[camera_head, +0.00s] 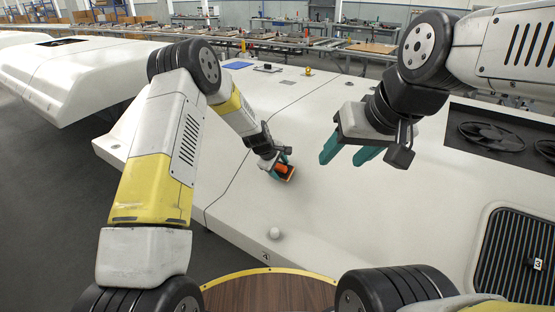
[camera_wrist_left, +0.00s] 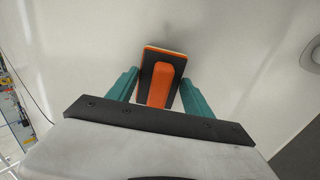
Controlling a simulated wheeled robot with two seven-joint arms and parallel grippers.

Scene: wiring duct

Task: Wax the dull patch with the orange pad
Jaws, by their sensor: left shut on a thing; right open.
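The orange pad (camera_head: 284,170) has a dark backing and an orange grip. My left gripper (camera_head: 279,167) is shut on it, at or close to the white panel (camera_head: 330,210); whether the pad touches cannot be told. In the left wrist view the pad (camera_wrist_left: 161,78) sits between the two teal fingers of the left gripper (camera_wrist_left: 160,92). My right gripper (camera_head: 347,152) is open and empty, above the panel to the right of the pad. I cannot make out the dull patch on the white surface.
A white knob (camera_head: 274,232) stands near the panel's front edge. A blue flat item (camera_head: 237,65) and a small yellow object (camera_head: 307,72) lie at the back. Dark fans (camera_head: 491,136) and a black grille (camera_head: 515,255) are at right. A thin dark line crosses the panel.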

